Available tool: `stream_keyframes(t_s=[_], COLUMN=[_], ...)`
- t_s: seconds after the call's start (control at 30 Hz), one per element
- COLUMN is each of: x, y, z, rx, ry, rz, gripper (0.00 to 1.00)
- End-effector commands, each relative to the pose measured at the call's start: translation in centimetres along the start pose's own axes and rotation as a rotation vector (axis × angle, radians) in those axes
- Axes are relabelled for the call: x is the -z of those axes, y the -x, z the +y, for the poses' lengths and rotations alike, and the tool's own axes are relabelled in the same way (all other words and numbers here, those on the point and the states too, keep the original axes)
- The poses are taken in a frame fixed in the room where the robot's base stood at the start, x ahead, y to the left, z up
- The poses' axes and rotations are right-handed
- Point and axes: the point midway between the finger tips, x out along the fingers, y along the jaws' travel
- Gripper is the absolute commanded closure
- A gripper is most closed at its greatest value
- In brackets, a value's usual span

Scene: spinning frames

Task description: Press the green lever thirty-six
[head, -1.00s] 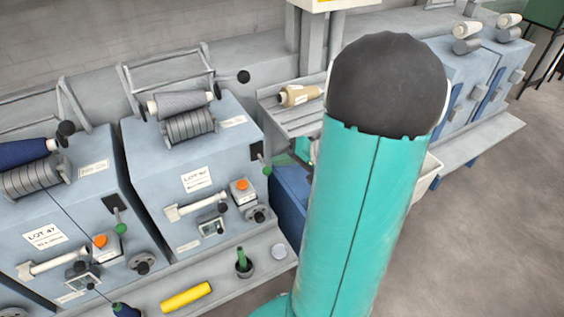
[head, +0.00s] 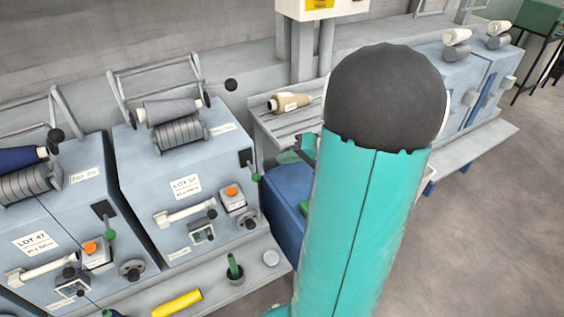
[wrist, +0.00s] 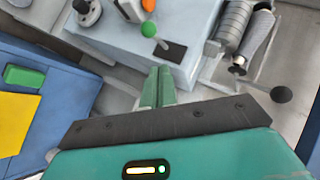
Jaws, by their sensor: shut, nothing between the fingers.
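One green-knobbed lever (head: 256,178) stands on the right side of the grey-blue machine in the middle of the head view. Another green-knobbed lever (head: 110,234) is on the machine to its left. I cannot read the number thirty-six on either. In the wrist view a green lever knob (wrist: 148,29) stands beside a dark slot plate, just beyond my fingertips. My gripper (wrist: 157,70) is shut and empty, with its green fingers together, apart from the knob in the picture. In the head view my gripper (head: 287,157) shows partly beside my arm, which hides the rest.
Orange buttons (head: 231,191) and grey knobs sit near the levers. A blue bin (head: 288,195) stands right of the middle machine; the wrist view shows a yellow sheet (wrist: 15,122) and green block (wrist: 25,76) there. A black ball-ended bar (wrist: 281,94) sticks out at the right.

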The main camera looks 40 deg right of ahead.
Motion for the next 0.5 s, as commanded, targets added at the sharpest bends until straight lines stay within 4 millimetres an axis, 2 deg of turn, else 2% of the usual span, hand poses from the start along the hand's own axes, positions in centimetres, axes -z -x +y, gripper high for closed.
stream_keyframes(t_s=[0.3,0.5], x=[-1.3,-1.8], y=[5.6,7.7], z=[1.6,2.2], rx=[-0.002,-0.001], ry=[-0.003,-0.002], rz=[0.004,0.002], gripper=[1.0,1.0])
